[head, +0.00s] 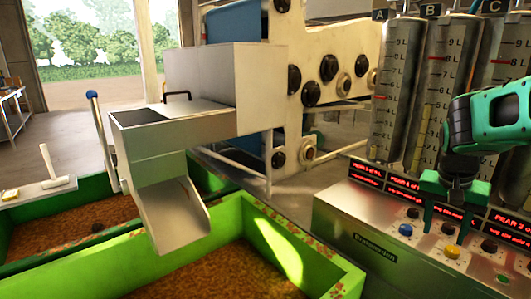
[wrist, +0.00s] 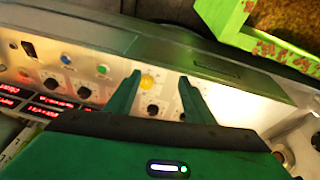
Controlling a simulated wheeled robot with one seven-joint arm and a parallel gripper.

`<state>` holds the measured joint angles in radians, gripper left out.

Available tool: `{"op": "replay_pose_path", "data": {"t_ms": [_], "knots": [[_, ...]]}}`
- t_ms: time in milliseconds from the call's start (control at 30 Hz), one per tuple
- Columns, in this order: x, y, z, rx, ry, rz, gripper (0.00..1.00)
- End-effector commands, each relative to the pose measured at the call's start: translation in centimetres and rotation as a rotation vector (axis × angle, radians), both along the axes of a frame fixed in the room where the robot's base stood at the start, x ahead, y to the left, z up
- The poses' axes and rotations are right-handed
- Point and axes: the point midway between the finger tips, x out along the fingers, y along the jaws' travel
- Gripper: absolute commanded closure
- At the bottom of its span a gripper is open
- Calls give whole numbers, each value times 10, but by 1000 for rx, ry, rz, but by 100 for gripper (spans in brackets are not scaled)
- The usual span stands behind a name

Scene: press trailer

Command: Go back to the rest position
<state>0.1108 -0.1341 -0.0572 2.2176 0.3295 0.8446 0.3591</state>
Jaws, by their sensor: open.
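My gripper (head: 453,222) is green and hangs at the right of the head view, over the metal control panel (head: 350,222). Its two fingers are apart with nothing between them. In the wrist view my gripper (wrist: 160,80) points at the panel face. A yellow button (wrist: 148,82) shows between the fingertips; the yellow button (head: 452,251) also shows just below the fingers in the head view. I cannot tell whether the fingers touch the panel.
A blue button (head: 405,230) and black knobs sit near the gripper. Measuring cylinders (head: 396,95) marked A, B and C stand behind. A metal chute (head: 172,210) leans over a green crate (head: 345,280) of brown material at left.

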Motion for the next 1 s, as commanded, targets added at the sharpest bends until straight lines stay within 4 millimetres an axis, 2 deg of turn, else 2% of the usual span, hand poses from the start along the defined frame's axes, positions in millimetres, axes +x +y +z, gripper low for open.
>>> {"op": "replay_pose_path", "data": {"t_ms": [33,200,300,400,500,600,1000], "knots": [[-29,-2,-1,18,22,17,52],[-117,4,-15,99,99,101,52],[-159,13,-25,149,128,152,52],[-189,23,-34,190,148,194,52],[-207,30,-40,218,158,222,52],[-215,34,-43,231,163,237,52],[-216,34,-43,232,165,239,52]]}}
